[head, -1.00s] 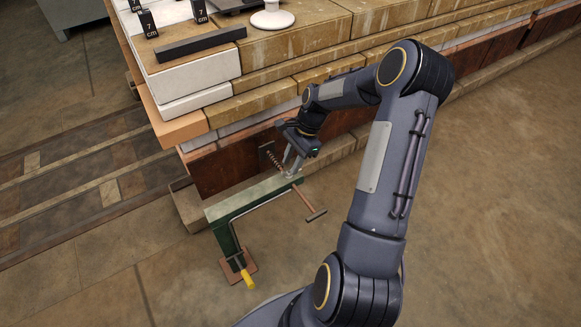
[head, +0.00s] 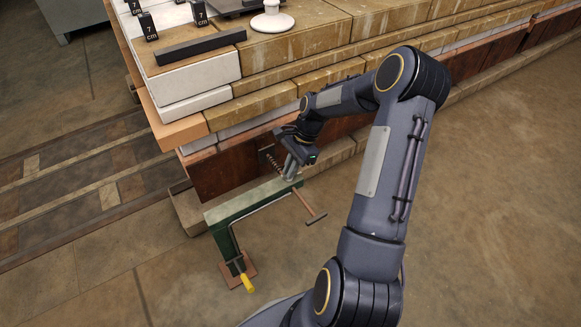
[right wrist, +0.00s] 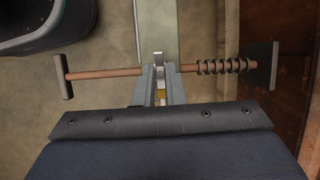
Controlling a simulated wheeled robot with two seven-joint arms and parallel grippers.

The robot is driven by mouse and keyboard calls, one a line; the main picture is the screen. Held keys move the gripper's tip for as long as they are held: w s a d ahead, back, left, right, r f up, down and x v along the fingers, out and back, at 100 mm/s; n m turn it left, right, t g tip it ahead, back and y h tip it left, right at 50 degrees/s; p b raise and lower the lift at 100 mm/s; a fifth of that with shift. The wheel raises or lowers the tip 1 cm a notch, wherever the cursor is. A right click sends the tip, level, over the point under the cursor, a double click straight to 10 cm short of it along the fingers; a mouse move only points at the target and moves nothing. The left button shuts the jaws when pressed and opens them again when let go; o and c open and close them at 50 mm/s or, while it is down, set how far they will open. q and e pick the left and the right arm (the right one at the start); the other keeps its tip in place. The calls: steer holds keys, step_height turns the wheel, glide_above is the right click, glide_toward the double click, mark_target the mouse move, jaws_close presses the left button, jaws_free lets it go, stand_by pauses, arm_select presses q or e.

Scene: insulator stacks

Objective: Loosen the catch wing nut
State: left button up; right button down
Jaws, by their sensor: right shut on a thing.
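My right gripper (head: 289,174) is at the top end of a green stand (head: 232,208), over a copper-coloured rod. In the right wrist view its two grey fingers (right wrist: 159,84) are close together on a small part, with a brassy bit (right wrist: 160,95) and a pale metal tip (right wrist: 158,59) showing between them. I take this part for the catch wing nut; the fingers hide most of it. The rod (right wrist: 105,73) runs crosswise just beyond the fingers, with a crossbar handle (right wrist: 64,76) at the left and a spring (right wrist: 225,66) at the right. My left gripper is out of view.
A dark plate (right wrist: 260,66) ends the rod beside the brown wall of the stacked platform (head: 225,171). A white insulator piece (head: 271,18) stands on the platform. The floor right of the stand is clear.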

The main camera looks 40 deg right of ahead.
steer(key=n+p, duration=0.1)
steer(key=n, duration=0.1)
steer(key=n+g+p, duration=0.1)
steer(key=p, duration=0.1)
steer(key=shift+w+r+n, duration=0.15)
steer(key=shift+r+n, duration=0.05)
steer(key=shift+n, duration=0.2)
steer(key=n+g+p, duration=0.2)
steer(key=n, duration=0.2)
steer(key=shift+w+h, duration=0.1)
steer(key=shift+h, duration=0.3)
steer(key=n+p, duration=0.1)
steer(key=n, duration=0.2)
steer(key=n+g+h+p, duration=0.1)
steer(key=n, duration=0.1)
steer(key=shift+w+a+f+n, duration=0.1)
steer(key=shift+a+n, duration=0.1)
steer(key=shift+n, duration=0.2)
steer(key=shift+n+g+h+p, duration=0.2)
steer(key=shift+n+h, duration=0.4)
steer(key=shift+n, duration=0.7)
steer(key=shift+n+g+h+p, duration=0.2)
steer(key=shift+n+h, duration=0.4)
steer(key=shift+n, duration=0.7)
steer(key=c, duration=1.5)
jaws_free()
steer(key=shift+a, duration=0.1)
